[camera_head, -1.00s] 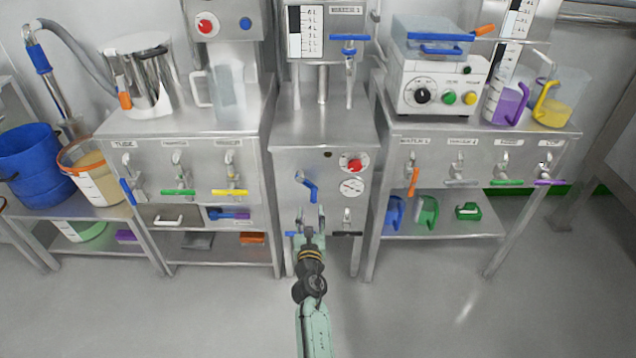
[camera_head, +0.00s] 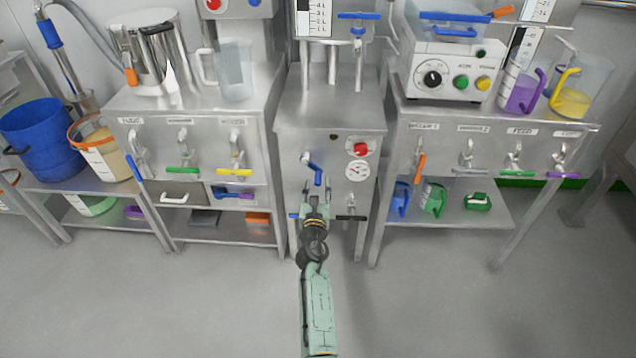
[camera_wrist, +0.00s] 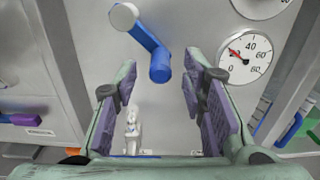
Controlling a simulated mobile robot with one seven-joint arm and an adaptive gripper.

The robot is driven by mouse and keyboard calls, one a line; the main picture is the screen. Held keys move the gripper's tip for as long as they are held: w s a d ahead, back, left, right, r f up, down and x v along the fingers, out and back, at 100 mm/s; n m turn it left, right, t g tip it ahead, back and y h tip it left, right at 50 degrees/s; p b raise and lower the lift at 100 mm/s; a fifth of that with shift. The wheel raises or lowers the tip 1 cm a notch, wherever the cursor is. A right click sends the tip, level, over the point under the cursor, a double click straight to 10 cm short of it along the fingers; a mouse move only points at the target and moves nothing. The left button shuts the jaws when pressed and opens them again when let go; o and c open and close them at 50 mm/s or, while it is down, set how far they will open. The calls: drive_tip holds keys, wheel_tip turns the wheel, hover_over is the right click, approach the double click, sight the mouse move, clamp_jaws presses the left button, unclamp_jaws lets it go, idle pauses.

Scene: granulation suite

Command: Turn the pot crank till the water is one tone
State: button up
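The crank with a blue handle (camera_head: 313,166) sits on the front of the steel pot cabinet (camera_head: 330,110). In the wrist view the blue crank handle (camera_wrist: 150,48) runs from a grey hub at upper left down to the right. My gripper (camera_head: 317,200) is just below the crank in the head view. In the wrist view my gripper (camera_wrist: 152,88) is open, with the end of the blue handle beyond and between its purple-padded fingers. I cannot tell any contact. The water inside the pot is not visible.
A pressure dial (camera_wrist: 245,58) and red knob (camera_head: 361,149) are right of the crank. Below are a blue-handled valve (camera_head: 296,215) and a black-handled valve (camera_head: 351,217). Side benches (camera_head: 499,103) carry several taps. The floor in front is clear.

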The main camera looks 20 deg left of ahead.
drive_tip(key=shift+x, duration=1.45)
drive_tip(key=shift+c, duration=0.3)
clamp_jaws()
